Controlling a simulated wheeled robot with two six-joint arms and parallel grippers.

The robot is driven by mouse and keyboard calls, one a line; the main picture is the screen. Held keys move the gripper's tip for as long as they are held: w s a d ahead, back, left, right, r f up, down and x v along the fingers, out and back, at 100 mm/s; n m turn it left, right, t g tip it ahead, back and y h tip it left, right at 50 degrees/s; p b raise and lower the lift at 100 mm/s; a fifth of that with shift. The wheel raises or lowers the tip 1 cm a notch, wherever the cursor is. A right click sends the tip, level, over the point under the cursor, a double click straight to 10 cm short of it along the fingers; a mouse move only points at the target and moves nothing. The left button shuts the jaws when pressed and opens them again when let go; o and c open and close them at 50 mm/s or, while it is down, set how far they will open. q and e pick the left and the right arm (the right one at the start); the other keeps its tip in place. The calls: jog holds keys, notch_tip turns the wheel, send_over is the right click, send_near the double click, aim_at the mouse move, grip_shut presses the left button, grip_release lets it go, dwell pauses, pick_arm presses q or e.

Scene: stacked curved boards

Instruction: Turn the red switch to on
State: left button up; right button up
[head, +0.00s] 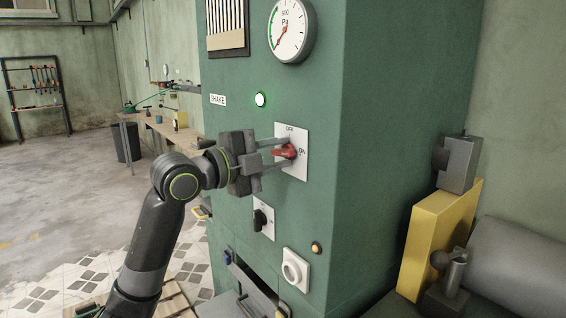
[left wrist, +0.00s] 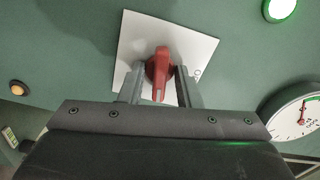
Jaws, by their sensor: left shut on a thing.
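The red switch (head: 284,152) sits on a white plate (head: 296,166) marked OFF at the top and ON at the right, on the front of a green machine cabinet. Its handle lies roughly sideways in the head view, and its exact setting is hard to tell. My left gripper (head: 277,153) reaches in from the left with its fingers around the handle. In the left wrist view the red switch (left wrist: 160,70) stands between the two grey fingers (left wrist: 160,86), shut on it. The finger tips partly hide the plate. My right gripper is not in view.
The green cabinet (head: 375,100) also carries a lit green lamp (head: 260,99), a gauge (head: 290,30), a black switch (head: 262,217) below, and a white round knob (head: 295,270). A yellow block (head: 430,240) stands at the right. Open floor lies to the left.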

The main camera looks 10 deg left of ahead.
pick_arm(q)
jog(key=shift+f+m+b, duration=0.15)
jog(key=shift+m+b, duration=0.25)
jog(key=shift+m, duration=0.4)
jog(key=o, duration=0.6)
jog(key=v, duration=0.7)
